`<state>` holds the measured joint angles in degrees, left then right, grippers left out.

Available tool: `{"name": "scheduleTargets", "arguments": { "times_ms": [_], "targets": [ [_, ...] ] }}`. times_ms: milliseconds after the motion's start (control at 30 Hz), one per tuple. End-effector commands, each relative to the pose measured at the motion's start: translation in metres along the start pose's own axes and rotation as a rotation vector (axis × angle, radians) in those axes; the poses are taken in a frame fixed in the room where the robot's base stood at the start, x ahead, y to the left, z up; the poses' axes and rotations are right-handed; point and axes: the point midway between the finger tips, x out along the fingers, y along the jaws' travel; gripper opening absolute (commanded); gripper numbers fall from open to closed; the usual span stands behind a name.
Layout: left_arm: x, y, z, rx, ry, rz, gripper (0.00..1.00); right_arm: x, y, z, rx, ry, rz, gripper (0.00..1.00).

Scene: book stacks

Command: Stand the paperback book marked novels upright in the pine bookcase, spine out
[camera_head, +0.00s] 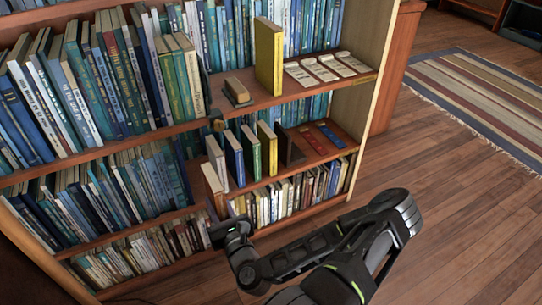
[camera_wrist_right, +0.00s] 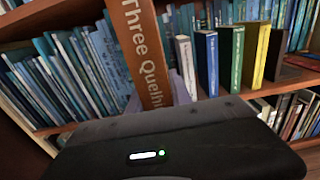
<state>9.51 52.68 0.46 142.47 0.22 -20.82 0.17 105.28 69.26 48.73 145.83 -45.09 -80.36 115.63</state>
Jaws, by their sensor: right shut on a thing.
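My right gripper (camera_head: 236,232) is shut on an orange-brown book (camera_head: 213,188) in front of the bookcase (camera_head: 368,75). In the right wrist view the book (camera_wrist_right: 143,45) rises above the gripper, roughly upright with a slight lean. Its spine faces the wrist camera and reads "Three Quelhu…", the rest cut off. No "novels" mark is readable. The book stands left of and in front of a white book (camera_wrist_right: 185,65) on the middle shelf. My left gripper is not in view.
Blue (camera_head: 234,157), green (camera_head: 250,150) and yellow (camera_head: 267,148) books stand right of the white one, then a dark brown book (camera_head: 289,148) and flat red and blue books. Packed rows fill the left bays. A yellow book (camera_head: 268,55) stands above. Open floor lies right.

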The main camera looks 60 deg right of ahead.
Motion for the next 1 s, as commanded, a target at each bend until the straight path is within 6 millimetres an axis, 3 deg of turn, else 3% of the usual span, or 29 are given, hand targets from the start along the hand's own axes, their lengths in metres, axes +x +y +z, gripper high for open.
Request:
{"name": "scheduleTargets", "arguments": {
  "times_ms": [267,467,767,900,1000],
  "targets": [
    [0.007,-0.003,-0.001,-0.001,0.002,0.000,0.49,0.004,0.000,-0.002,-0.001,-0.002,0.001,0.00],
    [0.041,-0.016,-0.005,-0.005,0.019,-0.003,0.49,0.028,0.001,-0.008,-0.004,-0.007,0.004,0.00],
    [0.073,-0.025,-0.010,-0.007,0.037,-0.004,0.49,0.057,0.003,-0.003,-0.011,-0.009,0.007,0.00],
    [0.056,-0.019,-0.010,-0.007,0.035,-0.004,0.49,0.089,0.003,0.008,-0.006,-0.011,0.006,0.00],
    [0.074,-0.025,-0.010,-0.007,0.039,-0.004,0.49,0.119,0.001,-0.002,0.000,-0.009,0.000,0.00]
  ]
}}
